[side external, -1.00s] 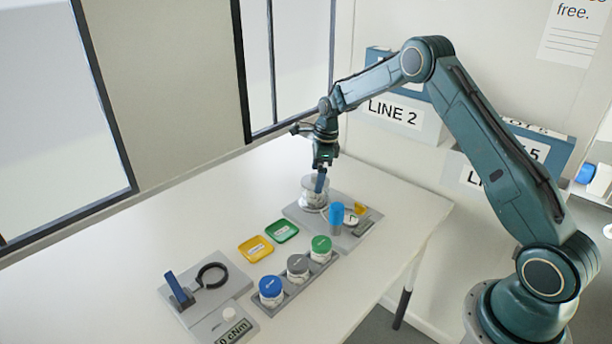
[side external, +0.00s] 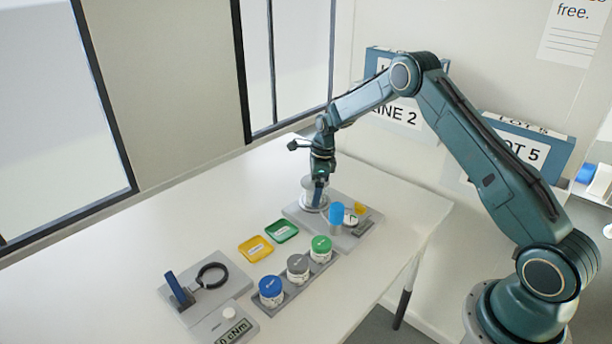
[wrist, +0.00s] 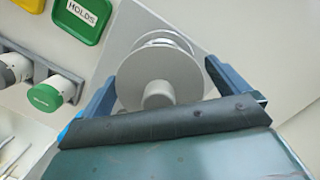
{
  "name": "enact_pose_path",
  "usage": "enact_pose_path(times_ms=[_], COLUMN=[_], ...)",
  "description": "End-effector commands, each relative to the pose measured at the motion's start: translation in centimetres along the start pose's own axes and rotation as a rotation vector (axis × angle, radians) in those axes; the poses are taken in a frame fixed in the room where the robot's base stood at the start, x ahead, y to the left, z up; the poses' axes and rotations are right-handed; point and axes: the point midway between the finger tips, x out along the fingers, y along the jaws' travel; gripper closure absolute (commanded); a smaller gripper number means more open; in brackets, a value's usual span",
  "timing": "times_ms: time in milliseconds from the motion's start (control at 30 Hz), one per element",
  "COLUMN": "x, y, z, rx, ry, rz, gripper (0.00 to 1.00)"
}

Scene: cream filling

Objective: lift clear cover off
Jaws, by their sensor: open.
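The clear cover (side external: 308,184) stands on a grey base plate at the back of the table, partly hidden by my gripper (side external: 317,195). In the wrist view the cover (wrist: 150,65) is seen from above as a pale round top with a knob (wrist: 158,94) and a clear rim at its far side. My gripper (wrist: 160,78) is open, with one blue finger on each side of the cover. I cannot tell whether either finger touches it. What is under the cover is hidden.
The base plate (side external: 345,236) also holds a blue-capped item (side external: 336,212) close to the cover. A rack (side external: 293,287) of jars with blue, grey and green lids stands in front. Yellow (side external: 255,248) and green (side external: 282,231) trays lie left. The table's back left is clear.

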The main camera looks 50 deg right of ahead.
Motion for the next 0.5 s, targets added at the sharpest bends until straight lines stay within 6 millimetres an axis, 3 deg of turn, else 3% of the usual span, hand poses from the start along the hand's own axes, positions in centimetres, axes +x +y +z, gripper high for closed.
enact_pose_path(times_ms=[33, 267, 500], x=[-0.01, -0.01, -0.06], y=[0.00, 0.01, -0.01], z=[0.00, 0.00, 0.01], rx=[0.000, 0.000, 0.000], ry=[0.000, 0.000, 0.000], rz=[0.000, 0.000, 0.000], gripper=[0.00, 0.45, 0.47])
